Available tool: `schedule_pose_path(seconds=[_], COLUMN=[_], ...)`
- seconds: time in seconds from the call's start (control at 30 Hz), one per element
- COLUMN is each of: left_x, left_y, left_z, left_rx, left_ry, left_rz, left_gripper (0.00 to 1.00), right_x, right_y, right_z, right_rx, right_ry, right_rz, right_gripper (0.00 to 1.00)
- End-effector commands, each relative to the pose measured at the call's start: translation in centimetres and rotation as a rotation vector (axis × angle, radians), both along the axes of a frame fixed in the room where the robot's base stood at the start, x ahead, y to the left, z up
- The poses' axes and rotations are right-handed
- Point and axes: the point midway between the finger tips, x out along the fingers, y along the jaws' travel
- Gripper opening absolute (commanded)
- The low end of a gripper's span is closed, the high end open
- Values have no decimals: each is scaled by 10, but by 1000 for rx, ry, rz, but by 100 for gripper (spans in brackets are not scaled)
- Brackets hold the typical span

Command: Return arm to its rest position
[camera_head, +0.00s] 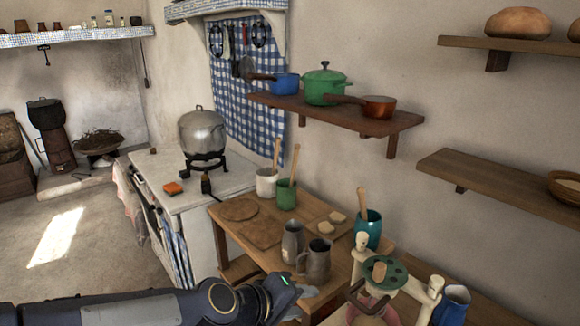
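My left arm (150,307) comes in low from the left edge and lies nearly level along the bottom of the head view. Its gripper (300,298) is at the bottom centre, in front of the wooden table and below the two metal jugs. The fingers are small, dark and partly cut off by the frame, so I cannot tell whether they are open or shut. I see no object clearly held in them. My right arm and gripper are not in view.
A white stove (226,180) with a silver pot (202,132) stands behind. Wall shelves (345,115) hang right. Floor at left is clear.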

Motion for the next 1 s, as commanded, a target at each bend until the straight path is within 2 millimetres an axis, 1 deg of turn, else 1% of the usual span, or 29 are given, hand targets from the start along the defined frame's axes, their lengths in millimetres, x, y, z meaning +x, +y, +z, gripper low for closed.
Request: schedule_pose_path(seconds=[0.03,0.07,0.1,0.17,0.2,0.27,0.3,0.4,0.5,0.6,0.63,0.7,1.0], left_x=[-10,-18,-29,-48,-63,-85,-101,-137,-166,-184,-187,-192,-192], left_y=[34,50,72,103,122,150,166,198,218,229,231,234,234], left_z=[10,13,15,15,13,8,4,-9,-22,-30,-32,-34,-34], left_rx=[40,69,110,176,221,290,333,433,506,550,558,570,570], left_ry=[-38,-55,-73,-96,-105,-113,-113,-100,-77,-58,-56,-49,-49], left_rz=[-12,-27,-44,-67,-81,-97,-107,-126,-137,-146,-147,-151,-151], left_gripper=[40,40,40,40,40,40,40,40,40,40,40,40,40], right_x=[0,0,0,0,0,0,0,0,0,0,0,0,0], right_y=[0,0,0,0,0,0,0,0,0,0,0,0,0], right_z=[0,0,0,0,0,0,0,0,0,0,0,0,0], right_rx=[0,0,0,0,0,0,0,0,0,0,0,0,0], right_ry=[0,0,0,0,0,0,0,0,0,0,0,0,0], right_rz=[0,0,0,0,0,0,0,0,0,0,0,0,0], right_gripper=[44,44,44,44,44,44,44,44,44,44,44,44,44])
